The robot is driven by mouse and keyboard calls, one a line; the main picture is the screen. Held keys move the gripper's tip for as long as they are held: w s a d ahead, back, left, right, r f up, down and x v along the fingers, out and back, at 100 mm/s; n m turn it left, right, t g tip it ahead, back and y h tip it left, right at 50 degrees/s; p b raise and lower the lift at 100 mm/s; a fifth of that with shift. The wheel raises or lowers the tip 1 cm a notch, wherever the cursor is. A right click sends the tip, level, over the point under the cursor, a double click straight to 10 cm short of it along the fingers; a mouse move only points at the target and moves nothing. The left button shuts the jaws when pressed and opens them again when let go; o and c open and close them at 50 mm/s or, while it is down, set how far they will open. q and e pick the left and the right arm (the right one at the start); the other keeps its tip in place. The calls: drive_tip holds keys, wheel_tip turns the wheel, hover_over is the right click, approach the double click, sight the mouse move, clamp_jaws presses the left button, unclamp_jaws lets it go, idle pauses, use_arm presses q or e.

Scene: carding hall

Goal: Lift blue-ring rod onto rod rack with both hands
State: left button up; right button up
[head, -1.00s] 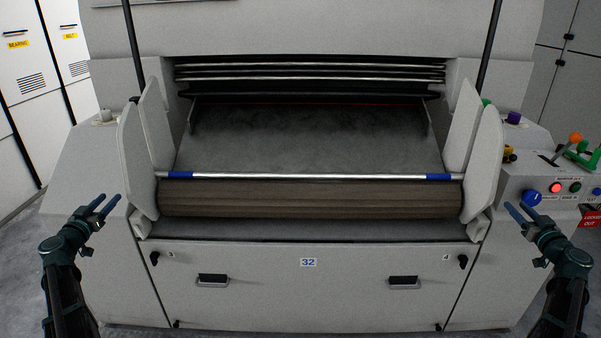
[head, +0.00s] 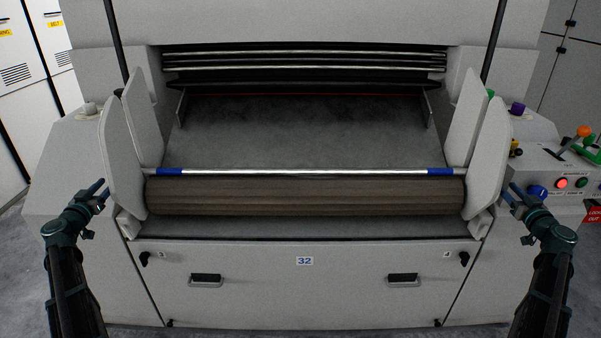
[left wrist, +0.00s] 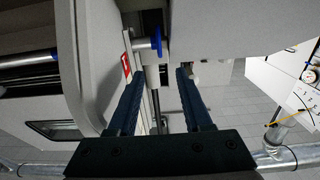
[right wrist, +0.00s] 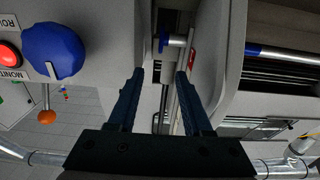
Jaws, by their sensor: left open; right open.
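A silver rod with a blue band near each end (head: 300,172) lies level across the front of the machine, just above a brown ribbed roller and between pale side plates. In the left wrist view a short silver stub ends in a blue disc (left wrist: 157,41) outside the plate; a similar blue disc (right wrist: 163,44) shows in the right wrist view. My left gripper (head: 100,188) is open and empty outside the left plate. My right gripper (head: 508,191) is open and empty outside the right plate. Both are apart from the discs. I cannot tell which part is the rod rack.
The brown roller (head: 305,196) fills the front between the left plate (head: 122,158) and right plate (head: 489,155). Several dark and silver bars (head: 305,62) cross the machine higher up. A control panel with a blue knob (right wrist: 53,51) stands close beside my right gripper.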

use_arm(q)
drive_tip(key=w, duration=1.1)
drive_tip(key=shift+w+a, duration=0.15)
drive_tip(key=shift+w, duration=0.05)
use_arm(e)
drive_tip(key=w, duration=1.1)
drive_tip(key=shift+w+a, duration=0.15)
drive_tip(key=shift+w, duration=0.1)
use_arm(q)
clamp_jaws()
use_arm(e)
clamp_jaws()
